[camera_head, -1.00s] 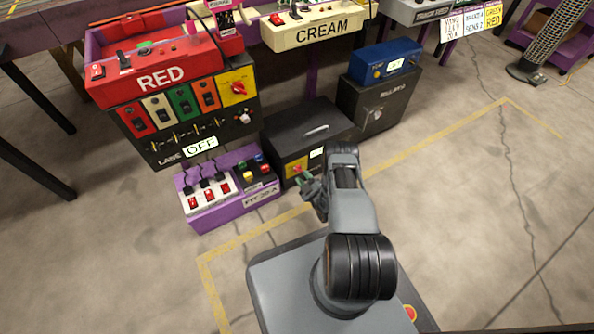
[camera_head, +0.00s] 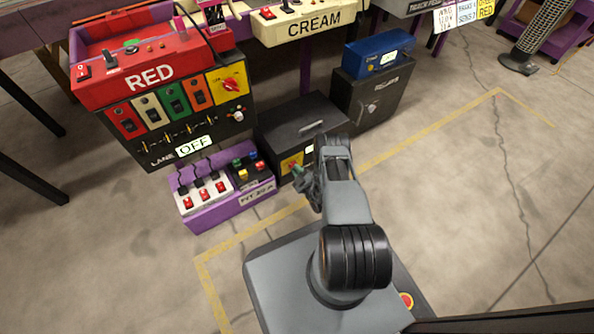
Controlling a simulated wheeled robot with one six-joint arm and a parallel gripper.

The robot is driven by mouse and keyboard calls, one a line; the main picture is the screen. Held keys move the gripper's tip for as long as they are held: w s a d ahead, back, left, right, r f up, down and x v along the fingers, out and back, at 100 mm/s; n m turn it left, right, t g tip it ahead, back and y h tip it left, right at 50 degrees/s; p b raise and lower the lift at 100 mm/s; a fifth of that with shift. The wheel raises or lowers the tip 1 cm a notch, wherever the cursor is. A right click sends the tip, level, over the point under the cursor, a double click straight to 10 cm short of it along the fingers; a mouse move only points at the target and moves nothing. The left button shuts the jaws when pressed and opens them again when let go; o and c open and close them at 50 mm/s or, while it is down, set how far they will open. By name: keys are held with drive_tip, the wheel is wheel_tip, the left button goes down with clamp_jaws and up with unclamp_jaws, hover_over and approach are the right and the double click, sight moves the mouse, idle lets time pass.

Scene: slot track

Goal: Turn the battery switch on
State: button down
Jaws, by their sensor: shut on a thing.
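The black battery box (camera_head: 292,125) stands on the floor in the middle, with a handle on its lid. The battery switch is a red knob on a yellow plate (camera_head: 291,161) low on the box's front face. My gripper (camera_head: 299,173) is at that plate, shut on the switch. The fingers and my wrist hide much of the knob, so its turned position cannot be read. A small pale label (camera_head: 309,149) sits on the box beside the plate.
A purple pit box (camera_head: 215,208) with red switches stands close to the left. A dark cabinet (camera_head: 385,95) with a blue box (camera_head: 370,58) stands to the right. Floor at right is clear.

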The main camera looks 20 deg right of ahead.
idle(0.4)
drive_tip(key=shift+d+m, duration=0.1)
drive_tip(key=shift+m, duration=9)
drive_tip(key=c, duration=1.2)
unclamp_jaws()
